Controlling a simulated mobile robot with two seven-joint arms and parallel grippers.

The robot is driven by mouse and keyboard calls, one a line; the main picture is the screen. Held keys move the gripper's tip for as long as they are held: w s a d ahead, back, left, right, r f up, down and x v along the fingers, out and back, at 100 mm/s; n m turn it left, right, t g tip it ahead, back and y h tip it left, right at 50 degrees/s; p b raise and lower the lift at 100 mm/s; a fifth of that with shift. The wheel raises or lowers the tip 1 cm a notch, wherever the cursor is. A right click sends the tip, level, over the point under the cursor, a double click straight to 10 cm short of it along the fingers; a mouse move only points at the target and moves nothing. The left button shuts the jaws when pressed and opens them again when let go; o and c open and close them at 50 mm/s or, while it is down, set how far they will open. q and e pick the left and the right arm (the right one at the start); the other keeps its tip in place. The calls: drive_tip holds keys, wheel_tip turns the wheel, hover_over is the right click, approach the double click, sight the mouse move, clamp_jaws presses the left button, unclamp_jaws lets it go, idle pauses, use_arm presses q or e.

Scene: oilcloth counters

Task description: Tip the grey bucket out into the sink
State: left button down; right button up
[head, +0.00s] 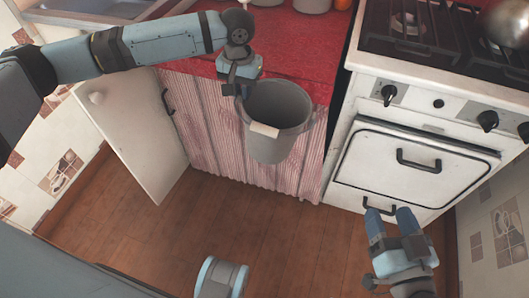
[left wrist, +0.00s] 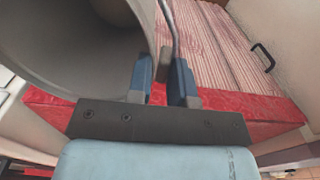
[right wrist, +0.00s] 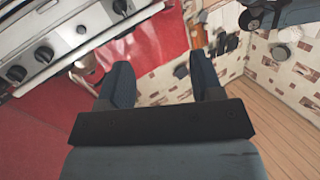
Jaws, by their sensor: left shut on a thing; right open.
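The grey bucket (head: 272,138) hangs in front of the red counter's edge, roughly upright with its mouth up. A pale grip sits on its wire handle. My left gripper (head: 240,86) is shut on the bucket at its rim. In the left wrist view the fingers (left wrist: 161,82) close around the rim beside a handle mount, and the bucket (left wrist: 75,45) fills the upper left. What lies in its bottom cannot be made out. The sink (head: 110,7) shows partly at the top left, behind my left arm. My right gripper (head: 390,214) is open and empty before the oven.
The red counter (head: 300,45) has pots (head: 312,5) at its back. A white cabinet door (head: 135,135) stands open at the left. The white stove (head: 420,130) is at the right.

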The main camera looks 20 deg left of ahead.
drive_tip(key=shift+a+r, duration=0.15)
drive_tip(key=shift+a, duration=0.05)
idle(0.4)
drive_tip(key=c, duration=0.3)
